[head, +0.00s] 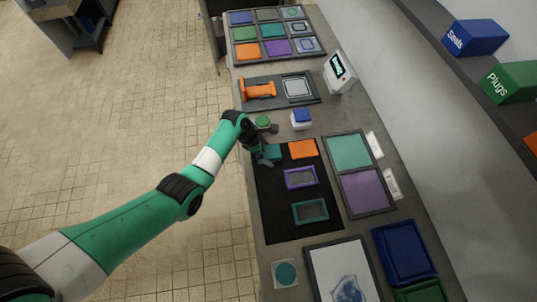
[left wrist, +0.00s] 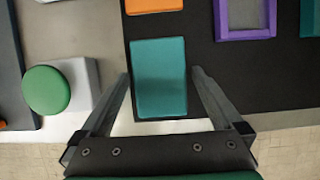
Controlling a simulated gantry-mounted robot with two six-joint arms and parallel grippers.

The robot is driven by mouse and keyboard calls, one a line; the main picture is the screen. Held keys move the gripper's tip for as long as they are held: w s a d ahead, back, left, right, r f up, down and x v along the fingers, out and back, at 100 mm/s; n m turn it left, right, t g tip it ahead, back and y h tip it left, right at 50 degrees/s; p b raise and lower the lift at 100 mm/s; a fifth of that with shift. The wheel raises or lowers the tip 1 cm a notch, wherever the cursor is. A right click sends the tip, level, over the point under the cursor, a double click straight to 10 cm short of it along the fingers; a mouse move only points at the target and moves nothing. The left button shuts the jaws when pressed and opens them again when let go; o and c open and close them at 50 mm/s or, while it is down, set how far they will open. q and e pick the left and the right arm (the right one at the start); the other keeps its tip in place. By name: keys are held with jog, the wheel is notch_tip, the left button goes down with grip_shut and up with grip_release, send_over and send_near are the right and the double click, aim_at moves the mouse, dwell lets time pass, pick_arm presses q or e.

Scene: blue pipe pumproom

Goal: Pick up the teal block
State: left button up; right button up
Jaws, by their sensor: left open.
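The teal block (head: 275,153) lies at the left edge of the black mat (head: 270,205), beside an orange block (head: 302,149). In the left wrist view the teal block (left wrist: 160,65) is upright in the picture, with its near part between the fingertips. My left gripper (head: 267,159) is open and empty, right at the teal block, pointing down. In the left wrist view its two fingers (left wrist: 161,78) stand on either side of the block; I cannot tell whether they touch it. The right gripper is not in view.
A green round button (head: 263,121) and a blue button (head: 301,117) stand close behind the gripper. A purple frame (head: 300,177) and a teal frame (head: 311,211) lie on the mat. A tray with teal and purple panels (head: 388,210) is to the right.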

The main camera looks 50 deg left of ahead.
aim_at(271, 151)
pick_arm(q)
jog(key=shift+c, duration=0.3)
jog(key=c, duration=1.3)
jog(key=shift+r, duration=0.1)
jog(key=shift+c, duration=0.2)
jog(key=shift+r, duration=0.1)
jog(key=shift+r, duration=0.25)
notch_tip(271, 151, up, 3)
jog(key=shift+f+p, duration=0.15)
jog(key=shift+p, duration=0.75)
jog(key=s+d+r+p, duration=0.3)
jog(key=s+r, duration=0.1)
jog(key=s, duration=0.2)
jog(key=s+d+r+p, duration=0.3)
jog(key=s+r, duration=0.2)
jog(key=s, duration=0.1)
jog(key=shift+s+r, duration=0.25)
jog(key=shift+s, duration=0.05)
